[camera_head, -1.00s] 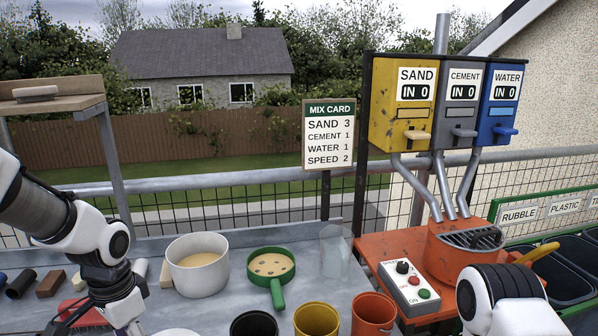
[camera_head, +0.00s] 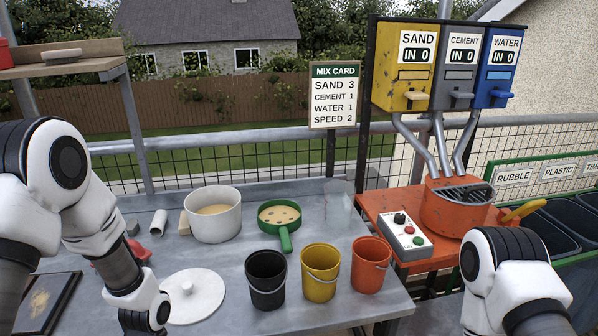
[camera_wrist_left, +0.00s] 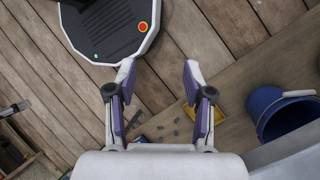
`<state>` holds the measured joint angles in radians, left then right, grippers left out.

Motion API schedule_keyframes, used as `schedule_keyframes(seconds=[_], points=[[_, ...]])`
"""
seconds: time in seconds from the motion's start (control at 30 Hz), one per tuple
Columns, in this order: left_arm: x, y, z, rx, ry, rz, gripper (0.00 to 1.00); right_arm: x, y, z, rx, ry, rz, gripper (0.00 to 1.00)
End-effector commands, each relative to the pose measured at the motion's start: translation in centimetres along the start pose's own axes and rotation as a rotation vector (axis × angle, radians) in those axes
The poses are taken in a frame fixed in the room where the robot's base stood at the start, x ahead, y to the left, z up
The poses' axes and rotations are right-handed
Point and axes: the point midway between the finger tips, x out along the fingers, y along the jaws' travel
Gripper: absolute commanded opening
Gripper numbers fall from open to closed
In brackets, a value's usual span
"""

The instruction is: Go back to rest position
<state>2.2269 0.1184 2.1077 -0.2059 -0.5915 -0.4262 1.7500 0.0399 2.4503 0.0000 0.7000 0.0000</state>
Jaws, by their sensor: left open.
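My left gripper (camera_wrist_left: 158,78) is open and empty in the left wrist view, with its two fingers apart above the wooden deck (camera_wrist_left: 190,25). In the head view my left arm comes in from the left and hangs over the front left of the grey table (camera_head: 225,262); its gripper is out of that frame. My right arm stands at the lower right, beside the orange mixer stand (camera_head: 385,205), and its gripper is below the frame.
A white lid (camera_head: 205,296) lies near my left arm. Black (camera_head: 266,282), yellow (camera_head: 320,275) and orange (camera_head: 370,268) buckets line the table's front. A white pot (camera_head: 228,222) and green sieve (camera_head: 284,238) stand behind. A blue bucket (camera_wrist_left: 262,102) stands right in the wrist view.

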Motion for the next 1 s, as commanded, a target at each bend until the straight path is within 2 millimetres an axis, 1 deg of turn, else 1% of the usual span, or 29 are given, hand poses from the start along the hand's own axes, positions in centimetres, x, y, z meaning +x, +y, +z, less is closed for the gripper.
schedule_keyframes(seconds=[0.03,0.07,0.1,0.17,0.2,0.23,0.3,0.33,0.4,0.5,0.63,0.7,1.0], points=[[2.8,1.0,0.8,-0.011,-0.037,0.027,0.52,-0.2,0.0,0.0,0.0,0.0,0.0,0.4],[4.6,1.6,1.2,-0.022,-0.05,0.04,0.52,-0.2,0.0,0.0,0.0,0.0,0.0,0.4],[7.0,2.5,1.9,-0.044,-0.065,0.056,0.52,-0.3,0.0,0.0,0.0,0.0,0.0,0.4],[10.7,4.0,3.1,-0.089,-0.075,0.072,0.52,-0.5,0.0,0.0,0.0,0.001,0.0,0.4],[13.1,5.1,4.0,-0.131,-0.071,0.077,0.52,-0.6,0.0,0.0,0.0,0.001,0.0,0.4],[14.8,5.8,4.7,-0.166,-0.061,0.076,0.52,-0.7,0.0,0.0,0.0,0.001,0.0,0.4],[17.4,6.9,5.5,-0.252,-0.009,0.055,0.52,-0.8,0.0,0.0,0.0,0.0,0.0,0.4],[18.0,7.1,5.6,-0.29,0.022,0.041,0.52,-0.8,0.0,0.0,0.0,0.0,0.0,0.4],[18.5,6.8,5.0,-0.374,0.123,-0.002,0.52,-0.8,0.0,0.0,0.0,0.0,0.0,0.4],[17.5,5.4,3.1,-0.477,0.289,-0.061,0.52,-0.7,0.0,0.0,0.0,0.0,0.0,0.4],[16.4,3.7,0.9,-0.556,0.438,-0.103,0.52,-0.7,0.0,0.0,0.0,0.0,0.0,0.4],[16.1,3.4,0.5,-0.575,0.465,-0.106,0.52,-0.7,0.0,0.0,0.0,0.0,0.0,0.4],[16.1,3.4,0.5,-0.577,0.462,-0.104,0.52,-0.7,0.0,0.0,0.0,0.0,0.0,0.4]])
